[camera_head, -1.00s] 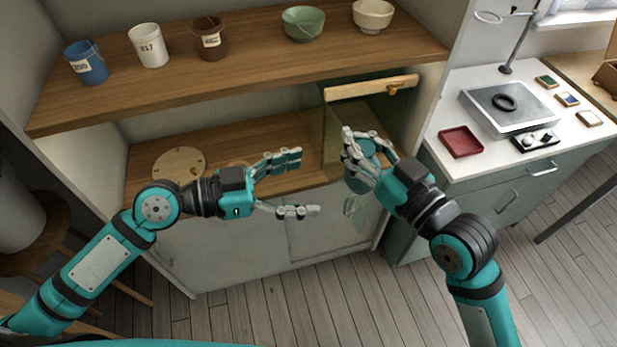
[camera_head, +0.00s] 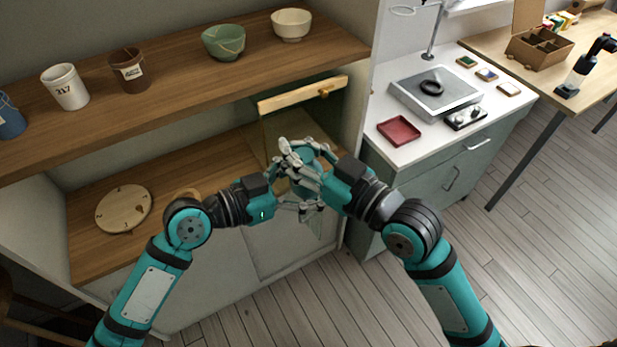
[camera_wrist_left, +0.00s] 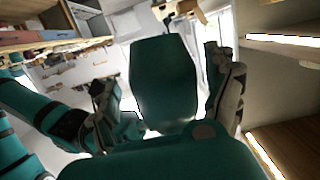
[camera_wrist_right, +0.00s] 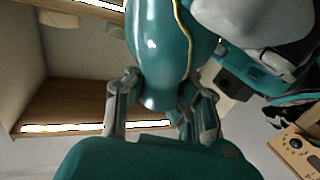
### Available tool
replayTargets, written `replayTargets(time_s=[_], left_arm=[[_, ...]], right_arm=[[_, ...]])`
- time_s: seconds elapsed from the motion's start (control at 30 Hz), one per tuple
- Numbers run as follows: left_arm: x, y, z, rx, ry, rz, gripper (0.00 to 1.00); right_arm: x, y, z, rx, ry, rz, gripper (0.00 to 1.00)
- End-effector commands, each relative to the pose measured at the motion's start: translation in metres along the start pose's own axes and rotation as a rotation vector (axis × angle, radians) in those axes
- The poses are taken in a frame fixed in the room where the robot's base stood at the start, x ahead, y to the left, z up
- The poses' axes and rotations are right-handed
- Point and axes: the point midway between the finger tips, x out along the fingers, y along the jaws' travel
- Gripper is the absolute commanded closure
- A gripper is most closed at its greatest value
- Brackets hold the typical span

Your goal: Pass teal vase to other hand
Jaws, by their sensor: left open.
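The teal vase (camera_head: 306,155) is between my two hands in the head view, partly hidden by fingers. In the right wrist view the glossy vase (camera_wrist_right: 158,45) with a gold seam sits between the fingers of my right gripper (camera_wrist_right: 160,105), which is shut on its narrower end. My left gripper (camera_head: 296,186) is open, with its fingers around the vase from the left. In the left wrist view the vase (camera_wrist_left: 165,78) stands dark between the left fingers; I cannot tell whether they touch it.
A wooden shelf (camera_head: 180,92) above holds a green bowl (camera_head: 223,42), a cream bowl (camera_head: 291,24) and several cups. A round wooden disc (camera_head: 123,208) is on the lower shelf. A white counter (camera_head: 385,158) on the right carries a red tray (camera_head: 399,130) and a scale (camera_head: 410,98).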

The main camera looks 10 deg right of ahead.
Motion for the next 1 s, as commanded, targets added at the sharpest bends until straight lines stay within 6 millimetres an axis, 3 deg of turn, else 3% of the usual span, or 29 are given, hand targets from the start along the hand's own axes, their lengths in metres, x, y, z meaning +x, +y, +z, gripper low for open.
replayTargets(time_s=[0.17,0.67,0.9,1.0], left_arm=[[-0.0001,0.0,0.0,0.0,0.0,0.0,0.14],[0.0,0.0014,-0.0001,-0.001,0.0,0.004,0.79],[-0.0002,0.0008,-0.0008,0.0,0.002,0.002,0.81],[-0.0003,0.0005,-0.0008,0.0,0.002,0.001,0.81]], right_arm=[[0.0,0.0,-0.0008,0.0,0.002,0.0,1.0],[0.0001,0.0004,-0.0007,-0.001,0.002,0.001,1.0],[0.0001,0.0003,-0.0004,-0.001,0.001,0.001,0.66],[0.0001,0.0002,-0.0003,0.0,0.001,0.001,0.57]])
